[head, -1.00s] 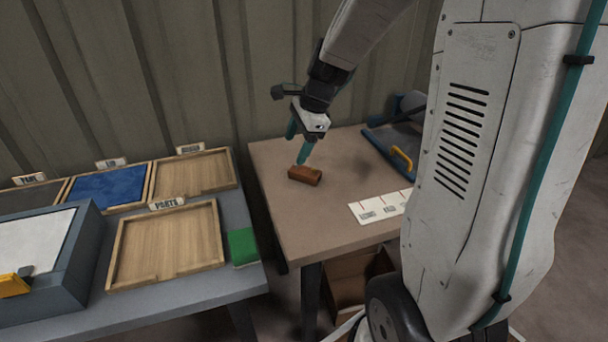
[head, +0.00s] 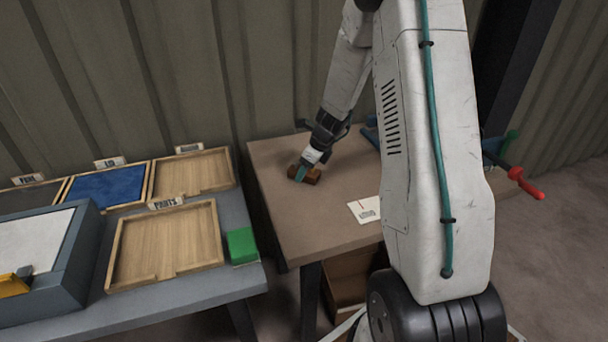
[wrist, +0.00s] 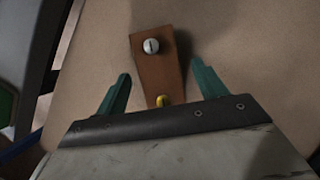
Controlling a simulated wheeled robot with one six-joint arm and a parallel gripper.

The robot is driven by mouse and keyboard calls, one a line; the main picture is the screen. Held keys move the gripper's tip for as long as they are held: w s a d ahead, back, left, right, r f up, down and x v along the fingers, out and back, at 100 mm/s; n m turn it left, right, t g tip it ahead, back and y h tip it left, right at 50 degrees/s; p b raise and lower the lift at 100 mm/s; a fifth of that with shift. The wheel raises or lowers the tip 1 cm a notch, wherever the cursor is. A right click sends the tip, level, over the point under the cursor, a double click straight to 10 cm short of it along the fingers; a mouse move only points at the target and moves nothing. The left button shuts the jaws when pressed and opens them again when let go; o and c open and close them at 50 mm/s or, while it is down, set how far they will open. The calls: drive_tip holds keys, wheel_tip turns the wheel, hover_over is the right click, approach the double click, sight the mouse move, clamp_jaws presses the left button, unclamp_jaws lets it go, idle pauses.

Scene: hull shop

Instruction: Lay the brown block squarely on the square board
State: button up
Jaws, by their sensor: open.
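The brown block (head: 312,176) lies on the brown-topped table (head: 290,222), near its left side. In the wrist view the block (wrist: 157,75) has a pale round knob near its far end and a small yellow piece at its near end. My gripper (wrist: 162,70) is open, with one teal finger on each side of the block and a gap to each. In the head view my gripper (head: 300,173) is down at the block and partly covers it. I cannot tell for certain which thing is the square board.
To the left, a grey bench (head: 190,292) carries a wooden parts tray (head: 120,262), a blue-lined tray (head: 103,187), another wooden tray (head: 195,172) and a green block (head: 242,246). A white card (head: 362,208) lies on the table. A red-handled tool (head: 525,183) shows at right.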

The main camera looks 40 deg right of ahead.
drive_tip(key=shift+w+a+f, duration=0.15)
drive_tip(key=shift+w+f, duration=0.05)
drive_tip(key=shift+f, duration=0.25)
drive_tip(key=shift+c, duration=0.3)
drive_tip(key=c, duration=1.1)
drive_tip(key=shift+r, duration=0.1)
drive_tip(key=shift+c, duration=0.2)
